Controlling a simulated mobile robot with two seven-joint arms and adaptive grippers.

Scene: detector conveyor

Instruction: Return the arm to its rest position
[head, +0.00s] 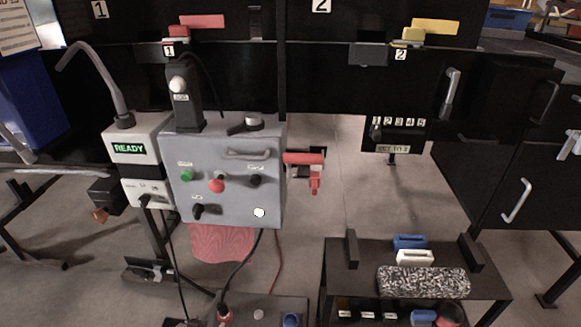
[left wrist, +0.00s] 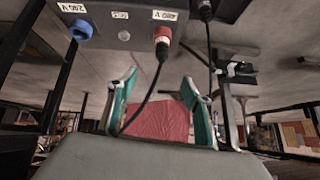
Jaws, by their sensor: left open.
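My left gripper (left wrist: 160,77) shows in the left wrist view with its two teal fingers spread apart. Nothing is held between them. A red ribbed sheet (left wrist: 160,121) shows beyond and between the fingers. A black cable (left wrist: 141,103) from a red plug (left wrist: 162,36) crosses the gap in the picture; I cannot tell whether it touches the left finger. No gripper shows in the head view. My right gripper is in neither view.
The grey control box (head: 240,205) stands beside a unit reading READY (head: 130,148). A socket box (head: 265,304) with plugged cables is low in front; it also shows in the left wrist view (left wrist: 123,36). A black table (head: 340,260) at right carries blocks. Floor between is open.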

